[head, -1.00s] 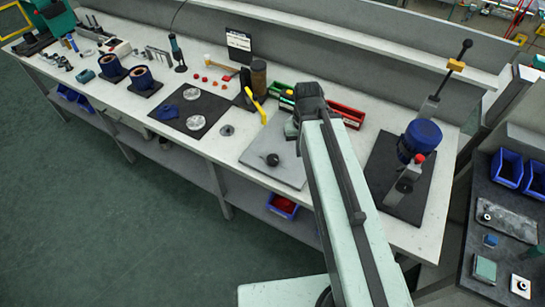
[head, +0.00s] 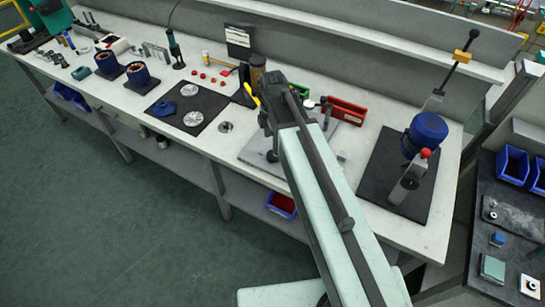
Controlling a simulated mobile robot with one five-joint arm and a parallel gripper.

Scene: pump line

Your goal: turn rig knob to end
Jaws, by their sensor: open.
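A flat grey rig plate (head: 252,151) lies on the workbench near the middle, partly hidden behind my arm. A small black round knob (head: 272,157) stands on its front left part. A yellow handle (head: 251,93) shows at the rig's back left, mostly covered. My gripper (head: 268,128) is over the rig, pointing down, above and close to the black knob. Whether it touches the knob cannot be told. Its fingers are small and dark, but it is open with nothing seen in it.
A blue motor (head: 427,131) in a stand with a red-tipped lever sits on a black mat (head: 375,180) to the right. A red bin (head: 346,112) is behind the rig. Discs lie on a black mat (head: 212,110) to the left. A shelf edge (head: 370,42) runs along the back.

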